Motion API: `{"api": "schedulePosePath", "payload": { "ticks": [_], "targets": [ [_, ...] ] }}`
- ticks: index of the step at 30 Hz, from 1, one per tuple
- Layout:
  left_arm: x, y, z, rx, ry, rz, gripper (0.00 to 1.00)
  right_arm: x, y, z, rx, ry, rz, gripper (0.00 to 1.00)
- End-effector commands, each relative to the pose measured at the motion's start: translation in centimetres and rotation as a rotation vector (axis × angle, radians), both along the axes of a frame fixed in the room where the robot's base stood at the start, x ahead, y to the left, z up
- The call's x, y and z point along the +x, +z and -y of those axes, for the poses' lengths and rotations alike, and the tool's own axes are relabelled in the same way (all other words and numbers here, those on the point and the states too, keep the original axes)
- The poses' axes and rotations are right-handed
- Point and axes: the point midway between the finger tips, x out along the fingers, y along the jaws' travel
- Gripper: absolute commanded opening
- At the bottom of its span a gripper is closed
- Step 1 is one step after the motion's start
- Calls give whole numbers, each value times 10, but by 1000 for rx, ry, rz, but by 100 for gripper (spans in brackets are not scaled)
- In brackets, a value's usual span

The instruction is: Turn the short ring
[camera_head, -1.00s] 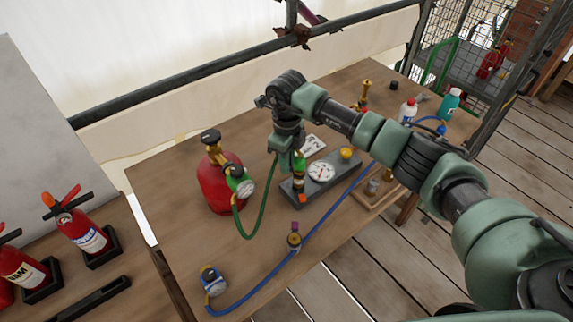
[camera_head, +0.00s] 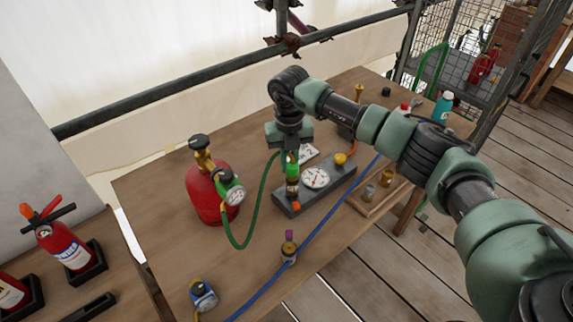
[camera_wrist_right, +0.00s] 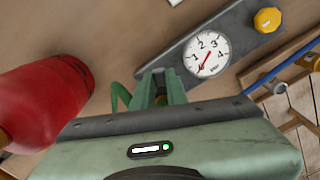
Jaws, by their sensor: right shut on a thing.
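My right gripper (camera_head: 290,152) points down at the left end of the grey gauge block (camera_head: 336,190). It is shut on a green fitting (camera_head: 292,166) on the green hose (camera_head: 258,205). Below the fitting, brass and an orange-red part show at the block. I cannot tell which band is the short ring. In the right wrist view the fingers (camera_wrist_right: 161,85) hide most of the held part. The white dial (camera_wrist_right: 207,53) beside them has a red needle pointing lower left, near its low end. My left gripper is not in view.
A red gas bottle (camera_head: 205,192) with a regulator stands left of the block. A yellow knob (camera_head: 340,159) sits on the block's right end. A blue hose (camera_head: 318,232) and a purple-topped brass fitting (camera_head: 289,247) lie in front. Bare bench shows at left.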

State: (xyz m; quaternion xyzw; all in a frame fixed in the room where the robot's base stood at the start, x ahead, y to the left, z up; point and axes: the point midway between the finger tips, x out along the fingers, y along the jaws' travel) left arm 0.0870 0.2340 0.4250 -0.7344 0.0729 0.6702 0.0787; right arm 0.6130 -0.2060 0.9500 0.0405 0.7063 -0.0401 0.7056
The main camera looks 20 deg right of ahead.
Motion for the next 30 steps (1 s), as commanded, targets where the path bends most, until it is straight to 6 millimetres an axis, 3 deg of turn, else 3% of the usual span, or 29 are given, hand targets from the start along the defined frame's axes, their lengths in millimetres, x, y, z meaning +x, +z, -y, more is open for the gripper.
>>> {"api": "schedulePosePath", "payload": {
  "ticks": [12,29,30],
  "targets": [
    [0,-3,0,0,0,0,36,-2,-1,3,8,-183,-1,0],
    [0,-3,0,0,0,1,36,-1,0,3,10,-208,1,0],
    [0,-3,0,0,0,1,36,-1,0,3,10,-208,2,25]
  ]
}}
